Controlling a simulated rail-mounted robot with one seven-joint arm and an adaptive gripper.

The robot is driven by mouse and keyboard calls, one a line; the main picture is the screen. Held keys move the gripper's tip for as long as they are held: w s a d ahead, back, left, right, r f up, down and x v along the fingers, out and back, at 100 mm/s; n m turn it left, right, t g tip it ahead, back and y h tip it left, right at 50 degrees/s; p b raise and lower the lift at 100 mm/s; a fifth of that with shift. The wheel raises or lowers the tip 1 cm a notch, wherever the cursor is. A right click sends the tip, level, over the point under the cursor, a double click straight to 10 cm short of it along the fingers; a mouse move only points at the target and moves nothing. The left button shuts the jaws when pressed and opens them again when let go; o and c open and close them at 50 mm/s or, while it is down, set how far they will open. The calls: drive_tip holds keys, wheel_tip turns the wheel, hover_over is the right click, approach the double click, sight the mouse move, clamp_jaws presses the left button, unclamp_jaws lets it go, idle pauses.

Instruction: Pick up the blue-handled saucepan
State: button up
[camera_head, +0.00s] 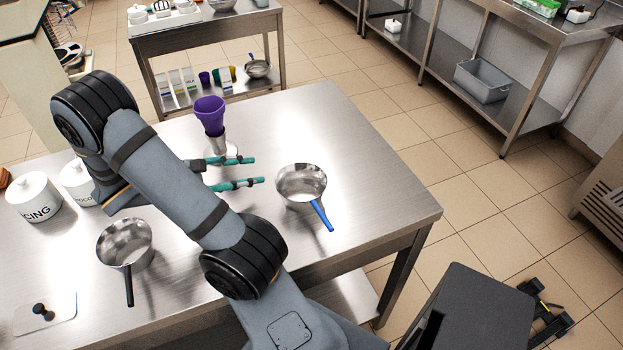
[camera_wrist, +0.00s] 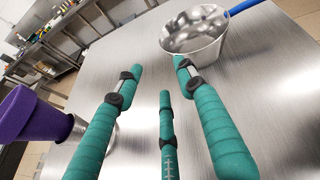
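The blue-handled saucepan (camera_head: 300,183) stands upright on the steel table, its blue handle (camera_head: 322,216) pointing toward the near right. It also shows at the top of the wrist view (camera_wrist: 194,36), with the handle partly cut off by the frame edge. My gripper (camera_head: 258,170) has teal fingers spread apart, with nothing between them. The fingertips are to the left of the saucepan, apart from it. In the wrist view my gripper (camera_wrist: 160,85) is open above bare tabletop.
A purple cup-like thing (camera_head: 210,114) stands on a metal piece close behind my gripper. A black-handled saucepan (camera_head: 125,245) and white canisters (camera_head: 34,197) are at left on the steel table (camera_head: 370,190). The table right of the blue-handled saucepan is clear.

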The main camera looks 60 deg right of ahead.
sight(281, 172)
drive_tip(key=shift+g, duration=0.3)
drive_tip(key=x, duration=0.3)
drive_tip(key=s+x, duration=0.1)
drive_tip(key=x, duration=0.1)
drive_tip(key=shift+a+r, duration=0.15)
drive_tip(key=shift+r, duration=0.15)
drive_tip(key=shift+p+x, duration=0.5)
drive_tip(key=shift+x, duration=2.65)
drive_tip(key=shift+s, duration=0.1)
drive_tip(key=shift+c, duration=0.3)
drive_tip(key=shift+r, duration=0.1)
clamp_jaws()
